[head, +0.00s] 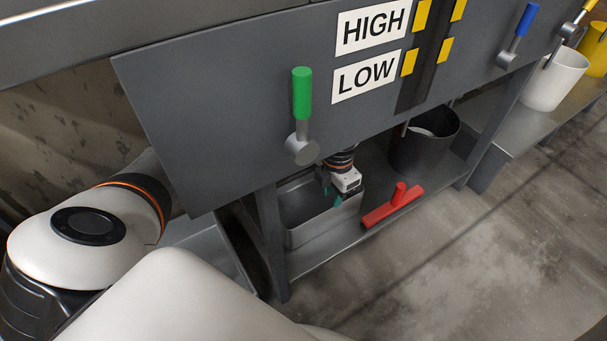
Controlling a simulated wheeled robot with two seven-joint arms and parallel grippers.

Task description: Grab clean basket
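A grey rectangular metal basket (318,228) sits on the low shelf under the dark panel. Its rear part is hidden by the panel and my arm. My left gripper (332,193) reaches in beneath the panel, above the basket's right part. Its two teal fingertips show apart, with nothing seen between them. I cannot tell whether they touch the basket's rim. My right gripper is out of view.
A red tool (393,206) lies on the shelf right of the basket, and a dark bucket (424,147) stands behind it. The panel (230,110) with a green-handled lever (302,95) hangs above. White (553,82) and yellow (595,48) buckets stand far right. The floor in front is clear.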

